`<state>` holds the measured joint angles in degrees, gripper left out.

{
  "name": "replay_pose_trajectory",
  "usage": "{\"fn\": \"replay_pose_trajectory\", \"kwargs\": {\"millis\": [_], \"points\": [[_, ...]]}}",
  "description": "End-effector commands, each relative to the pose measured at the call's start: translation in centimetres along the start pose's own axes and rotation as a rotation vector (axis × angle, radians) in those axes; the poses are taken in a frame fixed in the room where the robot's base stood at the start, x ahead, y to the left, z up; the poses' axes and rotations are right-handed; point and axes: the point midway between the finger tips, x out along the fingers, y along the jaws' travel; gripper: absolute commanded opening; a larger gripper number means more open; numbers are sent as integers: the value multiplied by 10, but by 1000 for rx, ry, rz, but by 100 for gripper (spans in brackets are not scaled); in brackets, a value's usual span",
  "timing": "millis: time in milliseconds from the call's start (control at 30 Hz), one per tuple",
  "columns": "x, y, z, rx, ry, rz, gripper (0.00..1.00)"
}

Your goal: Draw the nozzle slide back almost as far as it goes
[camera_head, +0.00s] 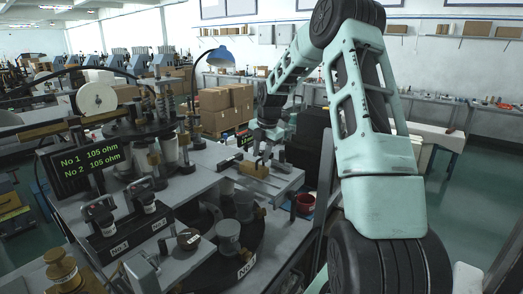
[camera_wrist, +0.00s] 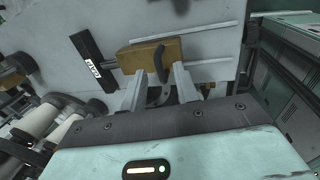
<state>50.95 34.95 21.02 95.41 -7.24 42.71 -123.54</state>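The nozzle slide looks to be the brass-coloured block (camera_wrist: 140,55) with a dark curved handle (camera_wrist: 162,60) on its near face. It sits by pale rails on a grey machine top. In the head view the block (camera_head: 254,169) is on the grey table, just below my wrist. My gripper (camera_wrist: 160,71) is open, its two pale fingers spread, with the lower handle showing between the tips. I see a gap to each finger, but cannot tell how far above the handle they are. In the head view my gripper (camera_head: 265,150) is small and partly hidden.
A black labelled strip (camera_wrist: 93,64) stands left of the block. Pale rails (camera_wrist: 213,62) run to the right over bare grey plate. In the head view, a readout screen (camera_head: 90,160), numbered switch boxes (camera_head: 125,220) and a turntable with cups (camera_head: 230,235) stand left and in front.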

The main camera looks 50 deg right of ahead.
Motion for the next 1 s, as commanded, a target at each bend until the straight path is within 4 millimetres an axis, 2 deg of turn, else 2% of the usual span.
{"fn": "replay_pose_trajectory", "kwargs": {"millis": [300, 400, 433, 600, 800, 1000], "points": [[3, 0, 0, 0, 0, -1, 31], [3, 0, 0, 0, 0, -1, 3], [3, 0, 0, 0, 0, -1, 0], [2, -2, 0, 1, 0, -1, 0], [-3, -32, 2, 5, 0, -1, 0], [-6, -40, 0, 1, 1, -1, 0]]}}
